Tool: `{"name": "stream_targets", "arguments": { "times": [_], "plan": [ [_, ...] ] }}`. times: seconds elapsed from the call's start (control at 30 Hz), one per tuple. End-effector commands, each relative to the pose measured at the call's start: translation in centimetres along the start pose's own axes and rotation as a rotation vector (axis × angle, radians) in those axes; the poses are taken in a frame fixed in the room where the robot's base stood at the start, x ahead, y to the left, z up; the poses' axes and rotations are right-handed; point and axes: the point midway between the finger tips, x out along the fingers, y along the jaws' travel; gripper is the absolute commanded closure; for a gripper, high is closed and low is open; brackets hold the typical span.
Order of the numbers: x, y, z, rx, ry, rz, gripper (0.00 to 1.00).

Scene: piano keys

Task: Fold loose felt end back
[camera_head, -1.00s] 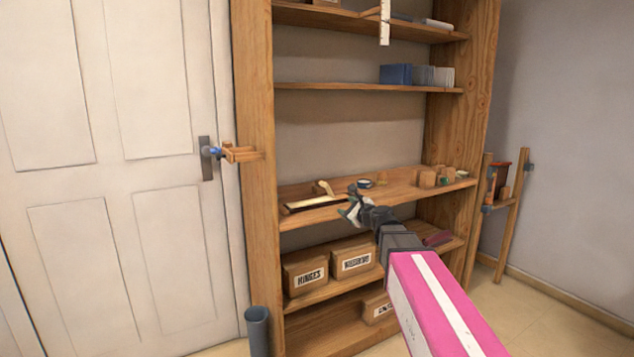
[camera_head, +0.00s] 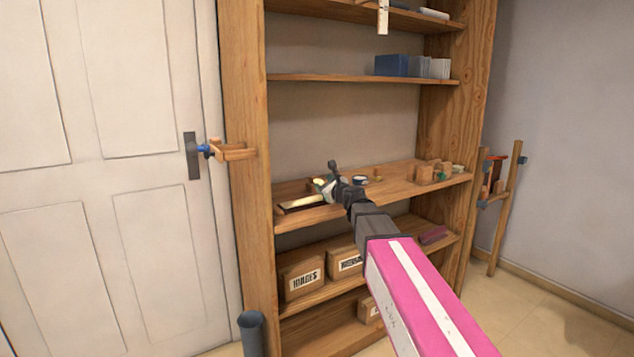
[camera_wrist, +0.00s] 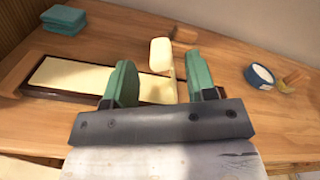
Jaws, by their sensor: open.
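A long pale felt strip (camera_wrist: 75,74) lies in a dark tray or on a dark backing on the wooden shelf in the wrist view. In the head view its left part (camera_head: 302,202) shows beside my gripper. A small pale piece (camera_wrist: 160,54), seemingly the raised felt end, stands up past the strip's right part, seen between my green fingers; whether it joins the strip is unclear. My gripper (camera_wrist: 163,85) is open, its fingers apart on either side of that area with nothing held. In the head view my gripper (camera_head: 330,182) is over the shelf.
A teal folded cloth (camera_wrist: 64,20) lies at the back left. A tape roll (camera_wrist: 261,75) sits to the right, with a small wooden block (camera_wrist: 186,34) behind the fingers. Wooden blocks (camera_head: 432,172) stand farther right on the shelf. Another shelf (camera_head: 365,79) runs above.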

Motion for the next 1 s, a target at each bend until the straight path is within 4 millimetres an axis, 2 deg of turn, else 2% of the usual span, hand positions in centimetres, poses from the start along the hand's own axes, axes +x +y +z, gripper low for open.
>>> {"name": "stream_targets", "arguments": {
  "times": [0.03, 0.23, 0.4, 0.63, 0.7, 0.8, 1.0],
  "plan": [
    [1.4, -0.1, -0.1, 0.0, 0.0, 0.001, 0.49],
    [4.4, -0.1, 0.0, -0.001, 0.0, 0.001, 0.49],
    [5.3, 0.0, 0.0, -0.001, 0.0, 0.0, 0.49],
    [5.3, 0.0, 0.0, -0.001, 0.0, 0.0, 0.49],
    [5.3, 0.0, 0.0, -0.001, 0.0, 0.0, 0.71],
    [5.3, 0.0, 0.0, -0.001, 0.0, 0.0, 1.0],
    [5.3, -0.7, 0.0, -0.001, 0.0, -0.001, 1.0]
  ]
}}
